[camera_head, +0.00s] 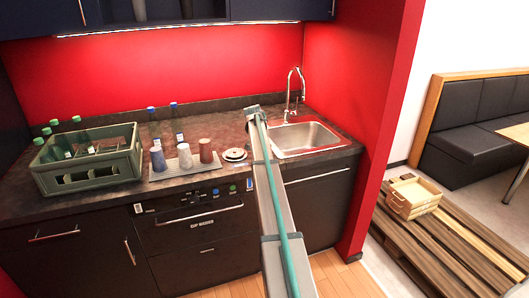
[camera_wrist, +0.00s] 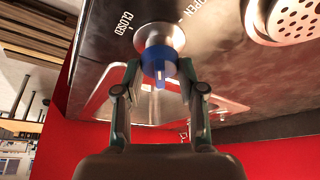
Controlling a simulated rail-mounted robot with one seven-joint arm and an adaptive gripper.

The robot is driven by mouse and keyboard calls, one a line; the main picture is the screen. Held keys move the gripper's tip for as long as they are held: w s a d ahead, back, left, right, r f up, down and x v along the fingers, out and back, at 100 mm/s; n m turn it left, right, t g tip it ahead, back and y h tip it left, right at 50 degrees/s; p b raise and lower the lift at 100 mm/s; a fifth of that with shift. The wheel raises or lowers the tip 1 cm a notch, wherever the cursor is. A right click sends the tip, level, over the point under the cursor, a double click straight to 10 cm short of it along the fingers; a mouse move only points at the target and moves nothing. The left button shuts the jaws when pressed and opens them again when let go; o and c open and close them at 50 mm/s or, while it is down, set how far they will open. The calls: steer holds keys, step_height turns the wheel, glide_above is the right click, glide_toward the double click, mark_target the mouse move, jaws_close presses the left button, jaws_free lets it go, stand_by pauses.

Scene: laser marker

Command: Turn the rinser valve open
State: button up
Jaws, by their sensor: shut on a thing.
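The rinser valve (camera_wrist: 158,50) shows in the wrist view as a blue knob on a round silver base, with a pale tab on the knob. The words CLOSED and OPEN are printed on the counter on either side of it. My gripper (camera_wrist: 160,72) has one finger on each side of the blue knob and is shut on it. In the head view my gripper (camera_head: 253,113) is at the end of my arm, left of the sink; the valve is not clearly visible there, and my arm covers part of the counter.
The round rinser (camera_head: 235,154) lies left of my arm; its perforated plate shows in the wrist view (camera_wrist: 296,14). The sink (camera_head: 303,139) and tall tap (camera_head: 289,97) are to the right. Cups on a tray (camera_head: 186,169), bottles (camera_head: 154,124) and a green crate (camera_head: 89,177) stand left.

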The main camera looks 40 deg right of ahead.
steer(key=m+g, duration=0.1)
steer(key=m, duration=0.1)
steer(key=m+b, duration=0.1)
steer(key=m, duration=0.1)
steer(key=shift+w+m+g+b, duration=0.2)
steer(key=shift+m+g+b, duration=0.1)
steer(key=shift+g, duration=0.1)
steer(key=shift+m+g+b, duration=0.5)
steer(key=shift+m, duration=0.9)
steer(key=o, duration=1.1)
steer(key=v, duration=1.2)
